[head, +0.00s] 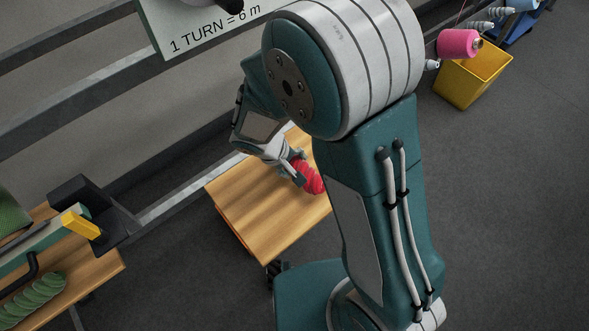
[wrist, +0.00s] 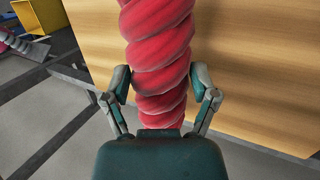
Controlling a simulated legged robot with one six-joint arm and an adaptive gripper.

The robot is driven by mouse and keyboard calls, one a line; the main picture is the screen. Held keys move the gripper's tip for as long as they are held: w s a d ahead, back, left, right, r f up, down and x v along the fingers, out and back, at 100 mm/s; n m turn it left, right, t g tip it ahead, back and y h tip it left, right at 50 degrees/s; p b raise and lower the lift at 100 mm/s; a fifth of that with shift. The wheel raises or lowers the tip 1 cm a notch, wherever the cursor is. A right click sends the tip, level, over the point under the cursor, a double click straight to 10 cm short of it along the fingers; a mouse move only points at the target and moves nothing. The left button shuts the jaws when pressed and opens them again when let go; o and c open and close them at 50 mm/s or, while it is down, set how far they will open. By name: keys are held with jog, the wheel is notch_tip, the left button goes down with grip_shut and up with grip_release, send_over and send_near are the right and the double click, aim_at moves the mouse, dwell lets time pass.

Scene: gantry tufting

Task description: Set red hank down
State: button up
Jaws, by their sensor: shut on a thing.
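The red hank (head: 311,177) is a thick twisted bundle of yarn. In the wrist view the hank (wrist: 160,60) runs from the top edge down between the two fingers. My gripper (head: 299,170) is shut on it, with a finger on each side; it also shows in the wrist view (wrist: 162,88). The hank is over the wooden tabletop (head: 262,220). I cannot tell whether it touches the wood. The hank's far end is cut off in the wrist view, and my arm hides part of the table in the head view.
Bare wood lies left of and in front of the hank. A second wooden table (head: 100,268) with green coils (head: 40,292) stands at the lower left. A metal rail (head: 165,207) runs behind the table. A yellow bin (head: 468,80) and pink cone (head: 457,43) are at the upper right.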

notch_tip(320, 180, down, 3)
jog(key=shift+d+r, duration=0.1)
jog(key=shift+r, duration=0.05)
jog(key=shift+f, duration=0.4)
jog(key=o, duration=1)
jog(key=shift+o, duration=0.2)
jog(key=v, duration=1.2)
jog(key=s+d+r+m+t+y, duration=0.2)
jog(key=s+d+r, duration=0.3)
jog(key=d+r, duration=0.3)
jog(key=s+d+r+m+t+y, duration=0.2)
jog(key=s+d+r+m+y, duration=0.1)
jog(key=s+d+r, duration=0.3)
jog(key=shift+d+r+m, duration=0.8)
jog(key=shift+d+r, duration=0.3)
jog(key=shift+r, duration=1.1)
